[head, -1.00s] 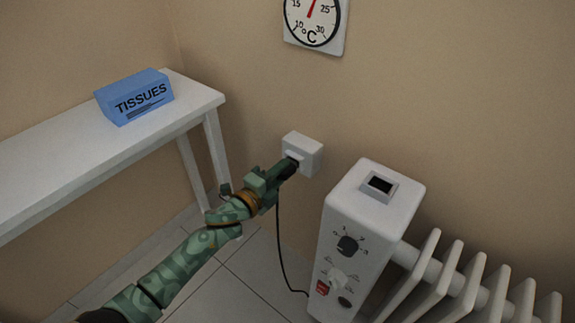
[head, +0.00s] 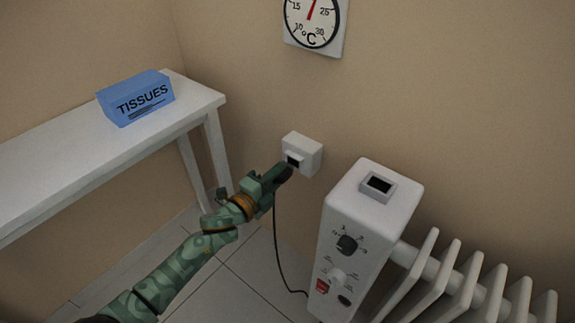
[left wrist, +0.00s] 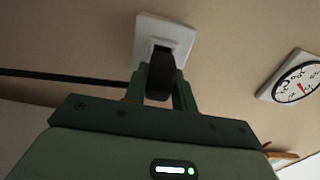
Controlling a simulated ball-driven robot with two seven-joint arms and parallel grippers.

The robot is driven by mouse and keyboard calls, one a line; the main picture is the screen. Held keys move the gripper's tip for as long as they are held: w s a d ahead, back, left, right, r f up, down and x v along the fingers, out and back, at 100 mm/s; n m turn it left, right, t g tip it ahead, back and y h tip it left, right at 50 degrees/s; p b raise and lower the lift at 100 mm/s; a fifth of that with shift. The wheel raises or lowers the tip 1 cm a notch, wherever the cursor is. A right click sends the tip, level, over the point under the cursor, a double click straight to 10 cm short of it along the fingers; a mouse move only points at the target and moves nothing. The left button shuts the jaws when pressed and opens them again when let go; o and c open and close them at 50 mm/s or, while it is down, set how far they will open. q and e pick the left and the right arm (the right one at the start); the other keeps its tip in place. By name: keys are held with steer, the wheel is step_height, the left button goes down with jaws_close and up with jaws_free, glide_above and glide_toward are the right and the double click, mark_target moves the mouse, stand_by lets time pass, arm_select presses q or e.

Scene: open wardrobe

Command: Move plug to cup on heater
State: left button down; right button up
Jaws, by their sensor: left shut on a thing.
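The black plug (left wrist: 160,76) is between the fingers of my left gripper (head: 283,174), which is shut on it. In the head view the plug is mostly hidden by the gripper, just in front of the white wall socket (head: 308,151). The socket's dark opening now shows beside the gripper tip. The left wrist view also shows the socket (left wrist: 163,38) right ahead of the plug. A black cable hangs from the gripper to the heater. The white heater (head: 363,240) stands at the right. The cup on it (head: 378,186) is a small square holder with a dark inside, on its top. My right gripper is out of view.
A white bench (head: 70,150) with a blue tissue box (head: 136,97) stands at the left. A round thermometer (head: 312,20) hangs on the wall above. Heater fins (head: 470,285) extend right. The space between socket and heater top looks clear.

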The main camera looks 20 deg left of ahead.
arm_select(q)
steer(key=shift+p+v, duration=0.55)
steer(key=shift+v, duration=1.25)
